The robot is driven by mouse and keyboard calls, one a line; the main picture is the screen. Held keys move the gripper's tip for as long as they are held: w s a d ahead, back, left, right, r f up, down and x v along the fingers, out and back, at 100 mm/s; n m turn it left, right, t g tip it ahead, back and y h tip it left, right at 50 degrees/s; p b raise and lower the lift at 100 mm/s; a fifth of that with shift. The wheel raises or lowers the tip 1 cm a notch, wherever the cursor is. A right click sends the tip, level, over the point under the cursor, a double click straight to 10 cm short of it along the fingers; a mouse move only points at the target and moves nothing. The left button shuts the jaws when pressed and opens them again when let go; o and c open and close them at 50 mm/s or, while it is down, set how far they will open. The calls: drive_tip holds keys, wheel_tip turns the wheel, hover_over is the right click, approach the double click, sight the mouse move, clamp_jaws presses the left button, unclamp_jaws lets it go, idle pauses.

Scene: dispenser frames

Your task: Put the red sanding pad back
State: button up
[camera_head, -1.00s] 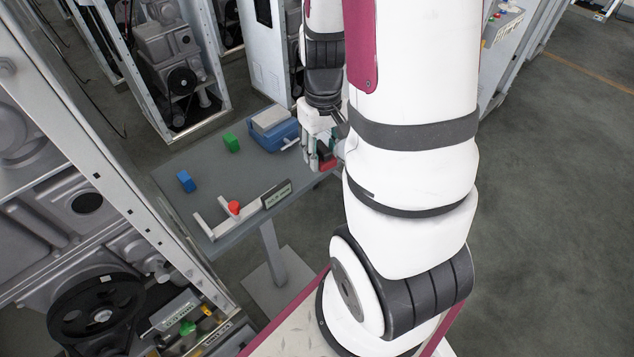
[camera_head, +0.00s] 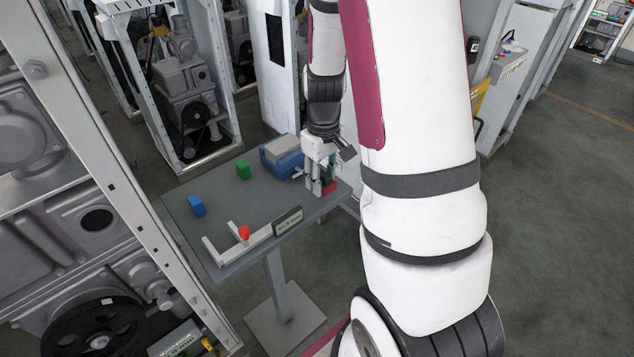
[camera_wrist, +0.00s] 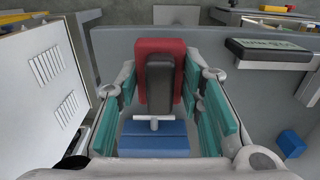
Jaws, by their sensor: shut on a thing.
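The red sanding pad (camera_head: 330,187) is at the right end of the grey table (camera_head: 225,183), low at or just above its top; I cannot tell whether it touches. My gripper (camera_head: 320,188) points down there and is shut on the pad. In the wrist view the pad (camera_wrist: 150,48), with a dark grey middle part, lies between the teal fingers of my gripper (camera_wrist: 160,85). The underside of the pad is hidden.
A blue case (camera_head: 283,160) with a grey top stands beside my gripper. A green block (camera_head: 243,169), a blue block (camera_head: 196,206), a light rack (camera_head: 225,250) with a red-orange piece (camera_head: 243,232) and a dark sign (camera_head: 288,221) are on the table. Machine frames stand around.

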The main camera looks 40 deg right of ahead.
drive_tip(key=shift+w+d+f, duration=0.1)
drive_tip(key=shift+w+f, duration=0.05)
drive_tip(key=shift+w, duration=1.05)
drive_tip(key=shift+f, duration=1.7)
drive_tip(key=shift+f, duration=0.15)
drive_tip(key=o, duration=1.2)
